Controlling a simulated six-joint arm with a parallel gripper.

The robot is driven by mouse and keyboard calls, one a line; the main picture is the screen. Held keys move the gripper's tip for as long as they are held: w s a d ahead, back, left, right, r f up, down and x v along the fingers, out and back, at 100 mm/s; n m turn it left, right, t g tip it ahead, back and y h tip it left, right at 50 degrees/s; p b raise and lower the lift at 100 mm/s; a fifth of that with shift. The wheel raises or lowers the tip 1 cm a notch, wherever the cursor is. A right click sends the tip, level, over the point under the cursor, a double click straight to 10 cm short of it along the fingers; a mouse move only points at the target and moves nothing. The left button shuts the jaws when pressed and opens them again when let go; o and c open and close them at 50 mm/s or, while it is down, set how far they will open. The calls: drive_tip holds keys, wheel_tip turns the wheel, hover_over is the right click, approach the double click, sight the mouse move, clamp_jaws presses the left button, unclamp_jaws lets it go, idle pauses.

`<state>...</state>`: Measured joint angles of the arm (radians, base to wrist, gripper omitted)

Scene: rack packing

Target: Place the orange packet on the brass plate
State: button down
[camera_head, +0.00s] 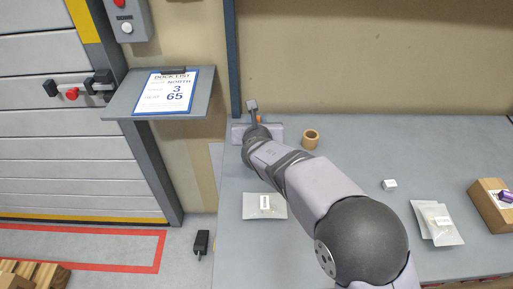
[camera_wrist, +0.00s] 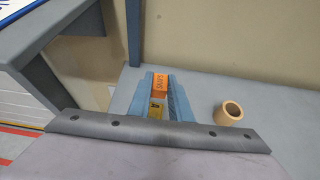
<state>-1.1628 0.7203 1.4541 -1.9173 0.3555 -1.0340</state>
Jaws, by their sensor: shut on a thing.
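My gripper (camera_head: 255,113) is at the back left of the grey table, near the wall and left of the tan ring. In the wrist view, my gripper (camera_wrist: 161,78) has its blue-grey fingers shut on the orange packet (camera_wrist: 160,84), which carries dark print. Only a small orange bit of the packet (camera_head: 259,118) shows in the head view. A yellow patch with a dark mark (camera_wrist: 155,109) lies between the fingers on the near side of the packet. I cannot tell whether it is the brass plate. No brass plate shows clearly in the head view.
A tan ring (camera_head: 311,139) stands right of my gripper. A pale packet (camera_head: 265,206) lies nearer the front. A small white block (camera_head: 389,184), more pale packets (camera_head: 437,222) and a cardboard box (camera_head: 490,206) are at the right. A clipboard shelf (camera_head: 200,106) juts out at left.

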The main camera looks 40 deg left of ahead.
drive_tip(key=shift+f+b, duration=0.85)
drive_tip(key=shift+f, duration=4.15)
drive_tip(key=shift+f, duration=0.15)
drive_tip(key=c, duration=1.6)
unclamp_jaws()
drive_tip(key=shift+r, duration=0.2)
drive_tip(key=shift+b+v, duration=1.1)
drive_tip(key=shift+v, duration=4.9)
drive_tip(key=shift+f, duration=0.1)
